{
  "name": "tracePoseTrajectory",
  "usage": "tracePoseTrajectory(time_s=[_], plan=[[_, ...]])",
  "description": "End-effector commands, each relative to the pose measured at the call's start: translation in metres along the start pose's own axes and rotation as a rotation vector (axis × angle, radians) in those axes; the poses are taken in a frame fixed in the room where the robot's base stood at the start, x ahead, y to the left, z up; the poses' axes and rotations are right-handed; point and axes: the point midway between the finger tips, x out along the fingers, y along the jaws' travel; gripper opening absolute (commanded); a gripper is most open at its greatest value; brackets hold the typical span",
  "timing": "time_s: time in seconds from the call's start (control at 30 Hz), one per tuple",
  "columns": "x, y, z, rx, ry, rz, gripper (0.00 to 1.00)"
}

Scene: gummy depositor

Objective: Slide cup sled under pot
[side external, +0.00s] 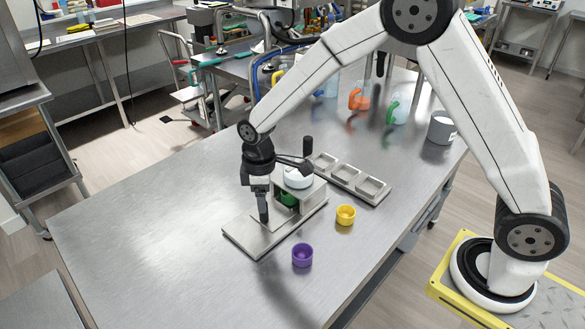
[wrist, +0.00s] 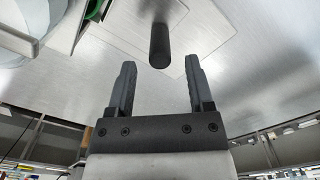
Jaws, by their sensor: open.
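The depositor (side external: 313,190) stands on a flat grey base, with a white pot (side external: 298,179) on top and a black lever beside it. A green cup (side external: 288,199) shows below the pot, partly hidden by the stand. The sled's dark upright handle (side external: 263,210) stands at the left of the base; in the wrist view the handle (wrist: 159,46) is a black post above a thin metal plate (wrist: 205,45). My gripper (wrist: 159,66) is open, its fingers on either side of the handle's line, with no clear contact. In the side view my gripper (side external: 261,190) points down at the handle.
A purple cup (side external: 302,255) and a yellow cup (side external: 345,215) stand in front of the depositor. A metal tray with three wells (side external: 350,177) lies behind it. The table's left is clear.

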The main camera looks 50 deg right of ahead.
Motion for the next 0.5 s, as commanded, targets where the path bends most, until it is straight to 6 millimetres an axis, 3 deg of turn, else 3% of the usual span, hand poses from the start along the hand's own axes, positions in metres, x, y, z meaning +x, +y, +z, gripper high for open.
tracePoseTrajectory(time_s=[0.2,0.5], plan=[[0.027,0.0,0.0,0.0,-0.002,-0.001,0.67],[0.042,0.0,0.0,0.001,0.001,0.0,0.67]])
